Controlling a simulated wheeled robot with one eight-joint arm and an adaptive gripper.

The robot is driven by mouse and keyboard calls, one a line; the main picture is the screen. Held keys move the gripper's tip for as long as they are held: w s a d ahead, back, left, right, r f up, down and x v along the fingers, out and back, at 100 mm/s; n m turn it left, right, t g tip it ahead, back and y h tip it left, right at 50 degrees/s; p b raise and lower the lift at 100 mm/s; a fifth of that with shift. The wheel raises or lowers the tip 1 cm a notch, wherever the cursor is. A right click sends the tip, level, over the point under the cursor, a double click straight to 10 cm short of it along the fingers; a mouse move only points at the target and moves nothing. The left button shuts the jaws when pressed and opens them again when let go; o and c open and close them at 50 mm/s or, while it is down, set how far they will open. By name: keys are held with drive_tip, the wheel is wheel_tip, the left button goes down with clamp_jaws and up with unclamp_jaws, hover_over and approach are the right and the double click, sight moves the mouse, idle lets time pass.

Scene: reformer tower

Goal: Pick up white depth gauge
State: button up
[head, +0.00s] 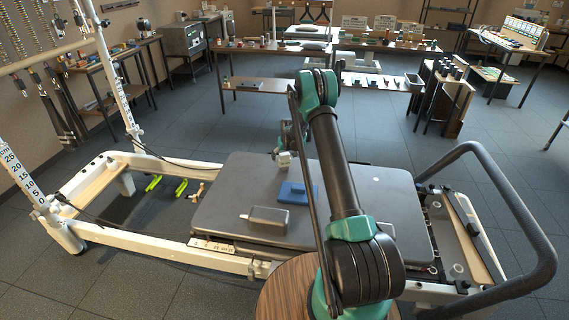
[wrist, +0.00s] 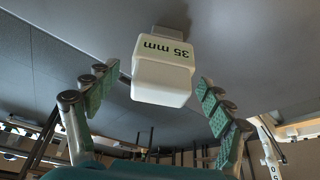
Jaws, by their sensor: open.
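The white depth gauge (wrist: 162,72) is a white block with a narrower grey part at its far end and a "35 mm" label, upside down in the wrist view. In the head view it (head: 284,160) is a small pale block over the back part of the grey padded carriage (head: 225,195). My gripper (wrist: 158,78) is open, with one green-padded finger on each side of the gauge. Gaps show between both fingers and the gauge. In the head view my arm partly hides my gripper (head: 285,149).
A blue block (head: 298,193) and a grey box (head: 264,220) lie on the carriage in front of the gauge. The reformer's white frame (head: 160,250) surrounds it, with a dark curved bar (head: 535,235) at right. Tables with small items stand behind, beyond open floor.

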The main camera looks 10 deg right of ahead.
drive_tip(key=shift+x, duration=1.15)
drive_tip(key=shift+c, duration=0.6)
drive_tip(key=c, duration=1.3)
